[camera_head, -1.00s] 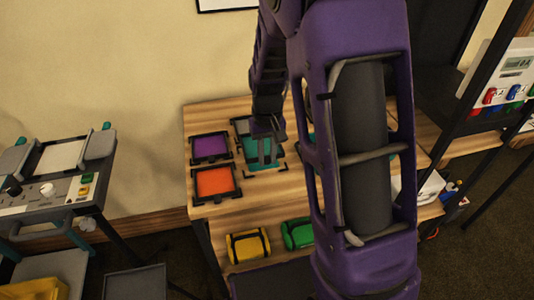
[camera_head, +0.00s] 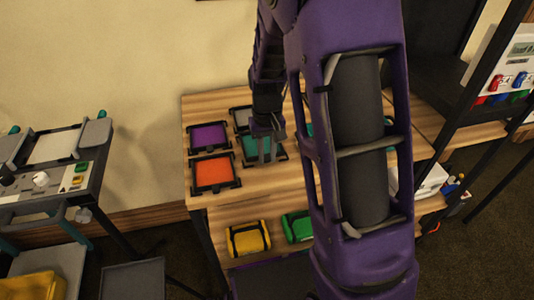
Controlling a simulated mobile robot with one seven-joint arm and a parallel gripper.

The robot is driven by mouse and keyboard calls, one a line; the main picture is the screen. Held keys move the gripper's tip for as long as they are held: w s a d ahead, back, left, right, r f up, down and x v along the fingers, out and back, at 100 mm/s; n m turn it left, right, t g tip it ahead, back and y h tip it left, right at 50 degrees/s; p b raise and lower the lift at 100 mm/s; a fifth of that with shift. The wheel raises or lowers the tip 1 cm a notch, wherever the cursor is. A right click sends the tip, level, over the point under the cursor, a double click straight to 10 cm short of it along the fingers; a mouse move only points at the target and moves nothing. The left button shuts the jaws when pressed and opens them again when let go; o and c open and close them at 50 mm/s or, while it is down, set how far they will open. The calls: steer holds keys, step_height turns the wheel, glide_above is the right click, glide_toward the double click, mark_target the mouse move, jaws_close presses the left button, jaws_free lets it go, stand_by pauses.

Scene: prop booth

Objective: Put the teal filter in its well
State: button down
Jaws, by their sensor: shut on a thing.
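The teal filter (camera_head: 252,148) is a flat square panel at the black-cornered well (camera_head: 284,157) on the wooden table, in the head view. My gripper (camera_head: 266,152) is above the filter, shut on it, with its grey fingers over the panel's middle and right part. The fingers and wrist hide part of the filter. I cannot tell whether it lies flush in the well or is held slightly above it.
A purple filter (camera_head: 208,136) and an orange filter (camera_head: 213,173) lie in dark frames to the left. A grey square (camera_head: 240,116) is behind. Yellow (camera_head: 248,240) and green (camera_head: 298,227) cases stand on the lower shelf. My arm hides the table's right part.

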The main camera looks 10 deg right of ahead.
steer(key=shift+f+b, duration=0.3)
steer(key=shift+f, duration=0.2)
steer(key=c, duration=0.7)
jaws_free()
steer(key=shift+o, duration=0.2)
step_height(320, 180, up, 18)
steer(key=p, duration=0.2)
steer(key=shift+f, duration=0.25)
